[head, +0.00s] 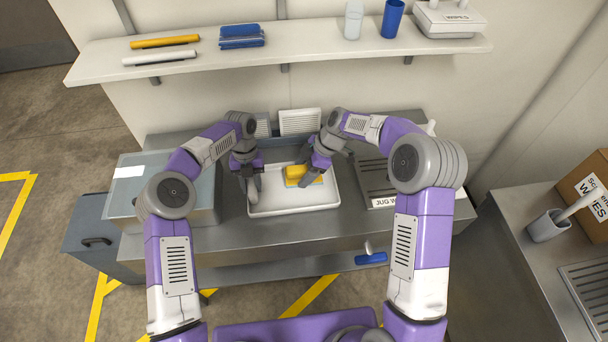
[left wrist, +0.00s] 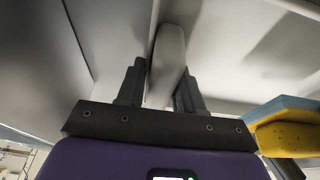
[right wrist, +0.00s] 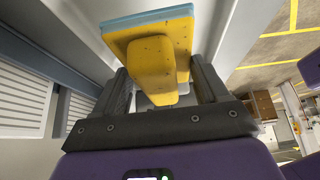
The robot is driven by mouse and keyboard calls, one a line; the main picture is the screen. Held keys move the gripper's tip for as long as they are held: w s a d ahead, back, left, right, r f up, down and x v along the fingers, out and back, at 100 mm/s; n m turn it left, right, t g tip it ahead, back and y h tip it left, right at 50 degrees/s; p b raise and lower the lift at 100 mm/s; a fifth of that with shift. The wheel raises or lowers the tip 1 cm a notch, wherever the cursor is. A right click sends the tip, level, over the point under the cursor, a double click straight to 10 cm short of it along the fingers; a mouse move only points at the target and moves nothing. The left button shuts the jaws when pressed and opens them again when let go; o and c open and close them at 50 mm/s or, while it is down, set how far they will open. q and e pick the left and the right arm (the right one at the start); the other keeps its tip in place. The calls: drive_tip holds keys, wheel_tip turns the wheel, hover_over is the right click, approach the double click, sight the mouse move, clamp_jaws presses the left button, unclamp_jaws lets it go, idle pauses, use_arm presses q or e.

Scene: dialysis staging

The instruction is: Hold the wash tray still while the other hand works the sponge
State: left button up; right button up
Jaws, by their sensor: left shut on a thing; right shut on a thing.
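The white wash tray (head: 305,205) lies on the steel counter. My left gripper (head: 251,184) is at the tray's left side, shut on a pale rounded grip (left wrist: 168,62) that stands up at the tray's edge. The yellow sponge (head: 295,172) is in the tray, towards its back and middle. It has a yellow raised block and a blue layer, seen in the right wrist view (right wrist: 155,62). My right gripper (head: 313,172) is shut on the sponge's raised block. Whether the sponge touches the tray floor is hard to tell.
A grey lidded box (head: 160,190) stands left of the tray. A ribbed drain plate (head: 375,180) marked "JUG" lies to the right. White louvred panels (head: 300,121) stand behind. A wall shelf (head: 290,50) runs above. The front strip of counter is clear.

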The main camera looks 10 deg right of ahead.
drive_tip(key=shift+r, duration=1.3)
use_arm(q)
drive_tip(key=o, duration=1.3)
drive_tip(key=shift+r+p, duration=2.95)
drive_tip(key=shift+r, duration=1.1)
use_arm(e)
drive_tip(key=shift+r, duration=2.9)
